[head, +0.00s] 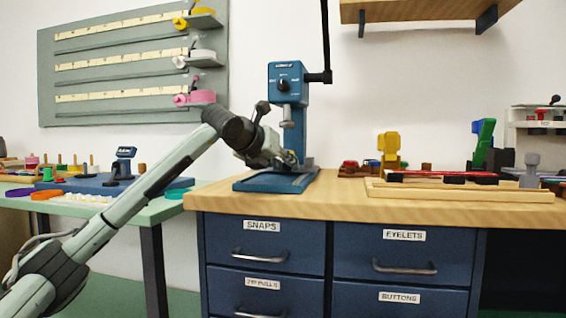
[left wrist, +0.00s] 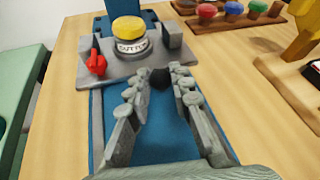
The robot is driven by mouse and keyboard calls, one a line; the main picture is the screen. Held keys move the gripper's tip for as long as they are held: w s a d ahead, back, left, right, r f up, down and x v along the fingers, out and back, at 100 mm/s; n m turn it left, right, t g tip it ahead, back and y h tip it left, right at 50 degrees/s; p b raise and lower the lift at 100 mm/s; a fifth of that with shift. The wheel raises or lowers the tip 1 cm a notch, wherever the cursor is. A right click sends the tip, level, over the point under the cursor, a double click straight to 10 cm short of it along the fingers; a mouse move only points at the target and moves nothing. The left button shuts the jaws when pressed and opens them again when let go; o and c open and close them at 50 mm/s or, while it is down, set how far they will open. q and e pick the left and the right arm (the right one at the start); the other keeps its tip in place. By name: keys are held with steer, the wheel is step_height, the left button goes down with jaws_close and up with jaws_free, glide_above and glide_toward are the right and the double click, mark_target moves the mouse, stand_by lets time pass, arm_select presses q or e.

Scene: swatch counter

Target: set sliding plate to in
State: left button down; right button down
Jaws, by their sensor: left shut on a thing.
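The blue press (head: 288,85) stands upright on the wooden counter, with a dark lever at its right. Its blue base (left wrist: 165,138) runs beneath my left gripper (left wrist: 158,79). A grey sliding plate (left wrist: 118,75) lies across the base and carries a yellow round piece (left wrist: 128,28) on a labelled seat and a small red piece (left wrist: 96,63). My left gripper is shut on the dark knob (left wrist: 160,77) at the plate's near edge. In the head view, my left gripper (head: 291,161) is low in front of the press and hides most of the plate. My right gripper is in neither view.
The wooden counter (head: 455,205) has a drawer cabinet (head: 265,270) below. Wooden fixtures stand to the right, including a yellow clamp (head: 389,146). A green table (head: 165,209) with small items is at the left. A wall rack (head: 120,85) hangs behind.

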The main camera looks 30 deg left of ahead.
arm_select(q)
steer(key=c, duration=1.7)
jaws_free()
steer(key=shift+w+a+r, duration=0.1)
steer(key=shift+w, duration=0.05)
steer(key=o, duration=0.4)
steer(key=shift+w, duration=0.1)
steer(key=shift+c, duration=0.2)
steer(key=v, duration=1.2)
